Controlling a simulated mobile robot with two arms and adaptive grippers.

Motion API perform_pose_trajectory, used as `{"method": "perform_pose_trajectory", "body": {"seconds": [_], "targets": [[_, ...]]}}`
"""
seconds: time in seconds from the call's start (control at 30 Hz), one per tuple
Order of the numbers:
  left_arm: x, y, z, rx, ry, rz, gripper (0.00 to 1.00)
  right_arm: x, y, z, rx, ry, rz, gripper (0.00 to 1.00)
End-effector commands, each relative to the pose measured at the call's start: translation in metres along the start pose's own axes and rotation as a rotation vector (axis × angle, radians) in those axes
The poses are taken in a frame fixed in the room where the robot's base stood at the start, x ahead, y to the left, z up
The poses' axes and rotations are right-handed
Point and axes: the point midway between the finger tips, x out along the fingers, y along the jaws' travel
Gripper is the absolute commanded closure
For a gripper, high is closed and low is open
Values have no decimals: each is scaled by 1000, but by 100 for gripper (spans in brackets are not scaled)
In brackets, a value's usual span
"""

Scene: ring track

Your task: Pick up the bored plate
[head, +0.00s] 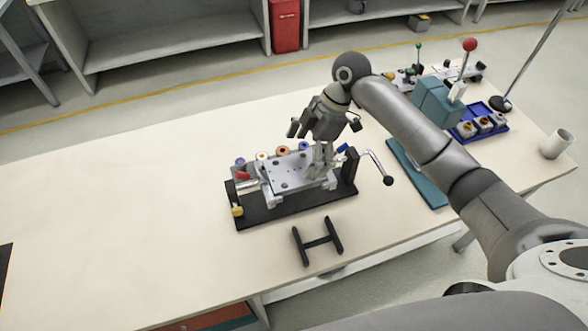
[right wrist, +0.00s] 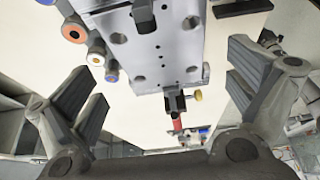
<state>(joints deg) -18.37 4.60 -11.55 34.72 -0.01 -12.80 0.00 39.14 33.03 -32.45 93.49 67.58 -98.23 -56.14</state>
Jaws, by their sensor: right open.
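The bored plate (head: 288,178) is a flat silver-grey plate with several holes. It lies on a black-based fixture (head: 262,212) on the table. My right gripper (head: 324,128) hangs over the right part of the fixture, pointing down. In the right wrist view the two fingers of the right gripper (right wrist: 168,85) are spread wide, with the plate (right wrist: 150,48) showing between them and apart from both. Part of the plate's right end is hidden in the head view by the gripper and metal parts. My left gripper does not show.
Coloured rollers (head: 262,156) line the plate's far side. A bent crank with a black knob (head: 388,180) sticks out right. A black H-shaped stand (head: 318,242) lies in front. Right are a teal device (head: 434,103), a blue tray (head: 466,130) and a white cup (head: 556,144).

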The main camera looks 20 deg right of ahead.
Motion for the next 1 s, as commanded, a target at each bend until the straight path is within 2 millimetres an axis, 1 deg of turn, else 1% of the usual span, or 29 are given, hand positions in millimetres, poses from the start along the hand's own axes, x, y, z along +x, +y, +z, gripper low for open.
{"method": "perform_pose_trajectory", "body": {"seconds": [0.03, 0.13, 0.2, 0.3, 0.4, 0.57, 0.67, 0.8, 1.0], "targets": [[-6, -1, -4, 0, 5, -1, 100, 5, -2, -3, 0, 1, -6, 0], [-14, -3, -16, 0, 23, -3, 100, 21, -2, -6, 2, 1, -7, 0], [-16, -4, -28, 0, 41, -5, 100, 32, -1, -5, 2, 0, -5, 0], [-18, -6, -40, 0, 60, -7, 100, 42, -1, -5, 2, 0, -3, 0], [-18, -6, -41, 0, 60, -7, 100, 46, -1, -4, 1, -1, -2, 0], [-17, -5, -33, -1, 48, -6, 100, 46, -1, -4, 1, -1, -1, 0], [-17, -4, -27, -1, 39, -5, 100, 46, -1, -4, 1, -1, -1, 10], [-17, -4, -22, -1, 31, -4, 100, 46, -1, -4, 1, -1, -1, 28], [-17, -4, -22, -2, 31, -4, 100, 46, -1, -4, 0, -1, -1, 54]]}}
